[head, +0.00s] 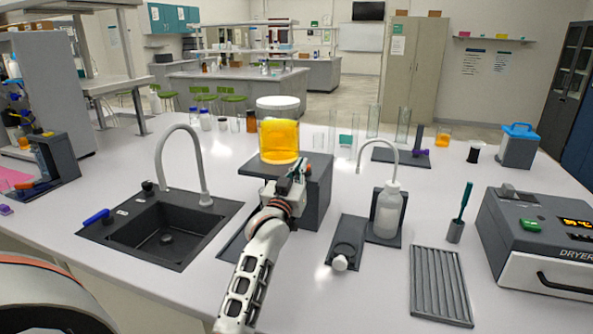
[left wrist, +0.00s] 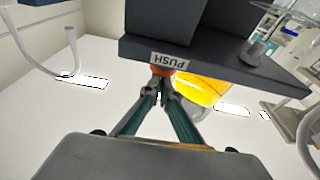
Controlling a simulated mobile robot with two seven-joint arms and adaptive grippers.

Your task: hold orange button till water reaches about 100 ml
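The membrane rig is a dark grey block (head: 318,190) on the white bench, with a glass vessel of orange-yellow liquid (head: 279,142) on it. The liquid also shows in the left wrist view (left wrist: 203,91). Volume marks are too small to read. In the left wrist view, the orange button (left wrist: 163,71) sits beside a "PUSH" label (left wrist: 171,61), mostly covered by my fingertips. My left gripper (head: 298,172) is at the front of the rig. Its fingers (left wrist: 161,88) come together at the button and appear to touch it; whether it is pressed in I cannot tell. My right gripper is out of view.
A black sink (head: 165,236) with a curved tap lies left of my arm. A wash bottle (head: 388,210) on a stand, a grooved dark tray (head: 440,285) and a dryer (head: 540,240) stand to the right. Several glass cylinders stand behind the rig.

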